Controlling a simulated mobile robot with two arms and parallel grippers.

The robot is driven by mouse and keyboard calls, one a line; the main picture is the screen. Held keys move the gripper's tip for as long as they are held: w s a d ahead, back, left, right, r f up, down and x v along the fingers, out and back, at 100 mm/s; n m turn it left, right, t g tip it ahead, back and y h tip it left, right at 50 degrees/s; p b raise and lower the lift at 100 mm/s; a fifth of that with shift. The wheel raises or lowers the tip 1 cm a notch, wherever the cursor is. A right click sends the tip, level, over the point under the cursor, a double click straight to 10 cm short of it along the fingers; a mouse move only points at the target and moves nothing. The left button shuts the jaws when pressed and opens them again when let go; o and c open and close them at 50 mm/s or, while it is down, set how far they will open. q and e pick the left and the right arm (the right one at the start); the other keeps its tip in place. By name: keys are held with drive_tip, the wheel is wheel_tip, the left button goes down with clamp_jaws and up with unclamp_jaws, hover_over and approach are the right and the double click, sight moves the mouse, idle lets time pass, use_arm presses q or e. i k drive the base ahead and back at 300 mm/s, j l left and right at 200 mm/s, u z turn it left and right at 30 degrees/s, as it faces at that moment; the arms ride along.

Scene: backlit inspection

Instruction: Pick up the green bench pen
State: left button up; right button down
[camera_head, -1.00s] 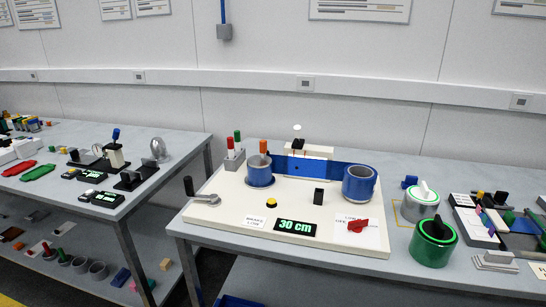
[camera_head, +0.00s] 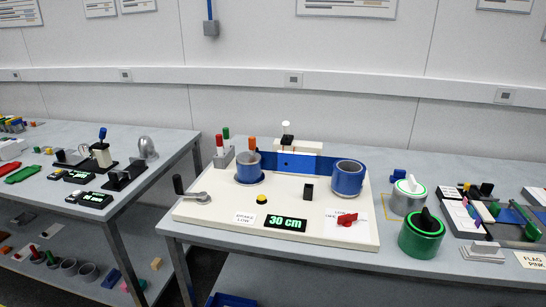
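The green bench pen (camera_head: 226,134) stands upright in a small grey holder (camera_head: 224,157) at the back left corner of the white apparatus board. A red pen (camera_head: 219,142) stands beside it in the same holder, on its left. An orange-topped pen (camera_head: 252,145) stands in the left blue cup, to the right of the holder. Only the upper part of the green pen shows; its lower end is hidden in the holder. Neither of my grippers shows in the head view.
A green canister (camera_head: 421,236) stands to the right. A gap separates this table from the left table (camera_head: 150,180).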

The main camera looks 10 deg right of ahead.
sight(225, 132)
drive_tip(key=i+j, duration=0.35)
drive_tip(key=j, duration=0.15)
drive_tip(key=i+j+u, duration=0.1)
drive_tip(key=i+j, duration=0.25)
drive_tip(key=j, duration=0.2)
drive_tip(key=i+j, duration=0.35)
drive_tip(key=j+u, duration=0.05)
drive_tip(key=j, duration=0.1)
